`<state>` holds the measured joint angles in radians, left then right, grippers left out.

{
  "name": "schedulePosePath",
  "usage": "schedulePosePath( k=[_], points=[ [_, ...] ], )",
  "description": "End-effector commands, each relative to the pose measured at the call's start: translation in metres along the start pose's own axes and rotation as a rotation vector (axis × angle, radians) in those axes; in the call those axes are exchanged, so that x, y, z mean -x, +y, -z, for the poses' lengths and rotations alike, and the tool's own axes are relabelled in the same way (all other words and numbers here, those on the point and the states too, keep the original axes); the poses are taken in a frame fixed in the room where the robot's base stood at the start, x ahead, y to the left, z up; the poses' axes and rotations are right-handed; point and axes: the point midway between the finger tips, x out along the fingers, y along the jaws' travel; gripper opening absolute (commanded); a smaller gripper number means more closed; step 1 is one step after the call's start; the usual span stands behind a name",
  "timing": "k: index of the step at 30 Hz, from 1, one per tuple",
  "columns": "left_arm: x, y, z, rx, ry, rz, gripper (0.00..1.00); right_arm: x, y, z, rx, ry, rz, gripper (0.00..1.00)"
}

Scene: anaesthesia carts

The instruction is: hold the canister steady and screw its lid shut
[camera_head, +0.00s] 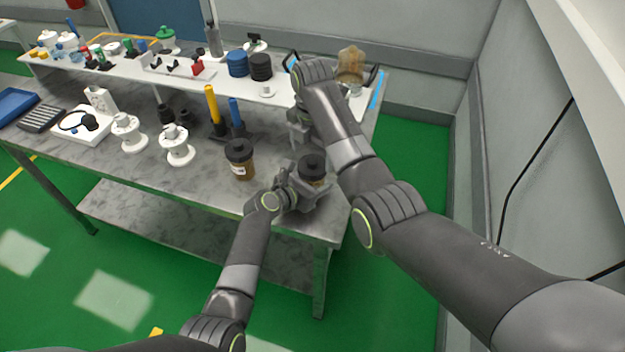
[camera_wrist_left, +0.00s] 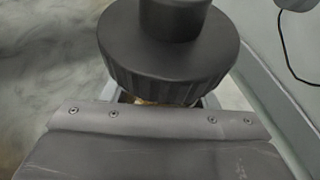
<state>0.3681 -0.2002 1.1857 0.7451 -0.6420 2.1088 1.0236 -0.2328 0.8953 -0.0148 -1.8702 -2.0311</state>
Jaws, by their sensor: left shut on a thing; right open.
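A brown canister (camera_head: 317,184) with a black knobbed lid (camera_head: 312,163) on top stands near the right front of the grey table. My left gripper (camera_head: 302,190) is shut around the canister's body, below the lid. The left wrist view shows the lid's ribbed rim and round knob (camera_wrist_left: 172,52) close up. Whether the lid is fully seated cannot be told. My right gripper (camera_head: 299,136) is open and empty, pointing down behind the lid and apart from it. Its fingers are partly hidden by my right arm.
A second brown canister (camera_head: 239,159) with a black lid stands to the left. A raised shelf (camera_head: 205,84) with several items runs along the back.

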Motion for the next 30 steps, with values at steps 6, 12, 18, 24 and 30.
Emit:
schedulePosePath(
  k=[6, 12, 18, 24, 30],
  points=[
    [0.0, 0.0, 0.001, 0.0, 0.001, 0.0, 0.0, -0.028, 0.0, 0.0, 0.0, 0.0, 0.002, 0.84],
    [0.0, 0.0, 0.001, 0.0, 0.001, 0.0, 0.0, -0.036, 0.0, 0.0, 0.0, -0.001, 0.001, 0.84],
    [0.0, 0.0, 0.001, 0.0, 0.001, 0.0, 0.0, -0.036, 0.0, 0.0, 0.0, -0.001, 0.0, 0.84],
    [0.0, 0.0, 0.001, 0.0, 0.001, 0.0, 0.0, -0.035, 0.0, 0.0, 0.0, -0.001, 0.0, 0.6],
    [0.0, 0.0, 0.001, 0.0, 0.001, 0.0, 0.0, -0.035, 0.0, 0.0, 0.0, -0.001, 0.0, 0.39]
  ],
)
